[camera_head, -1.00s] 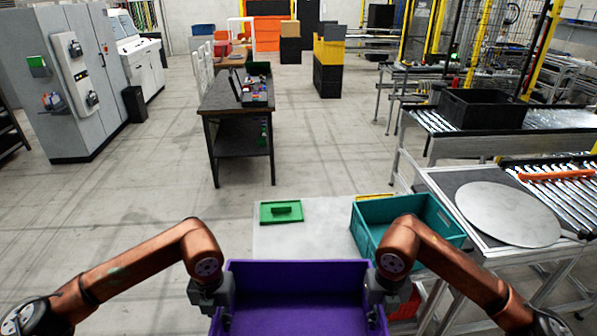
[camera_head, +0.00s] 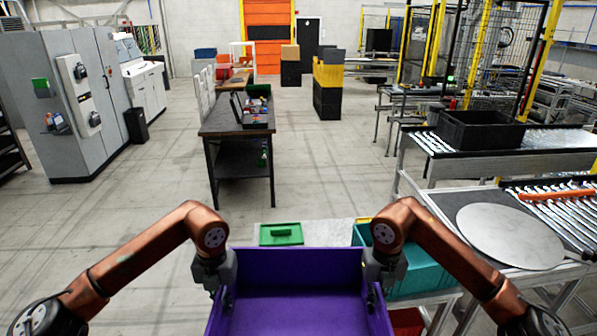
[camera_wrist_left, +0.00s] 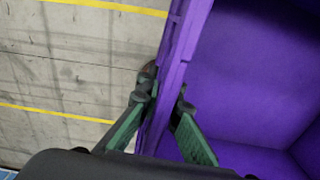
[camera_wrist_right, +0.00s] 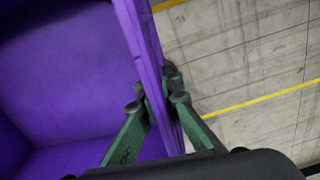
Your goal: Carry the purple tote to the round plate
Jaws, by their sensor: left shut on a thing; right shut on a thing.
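The purple tote (camera_head: 298,312) is at the bottom middle of the head view, empty inside and cut off by the lower edge. My left gripper (camera_head: 216,286) is shut on its left wall, and the left wrist view shows the fingers (camera_wrist_left: 162,105) on either side of that wall. My right gripper (camera_head: 379,284) is shut on its right wall, with the fingers (camera_wrist_right: 157,102) on both sides in the right wrist view. Both wrist views show floor beyond the walls. The round plate (camera_head: 510,236) is a flat grey disc on a stand to the right, apart from the tote.
A pale table ahead bears a green lid (camera_head: 281,236) and a teal crate (camera_head: 420,274), partly behind my right arm. A roller conveyor (camera_head: 570,213) adjoins the plate's stand. A black crate (camera_head: 480,131) sits on another conveyor. Floor at left is open.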

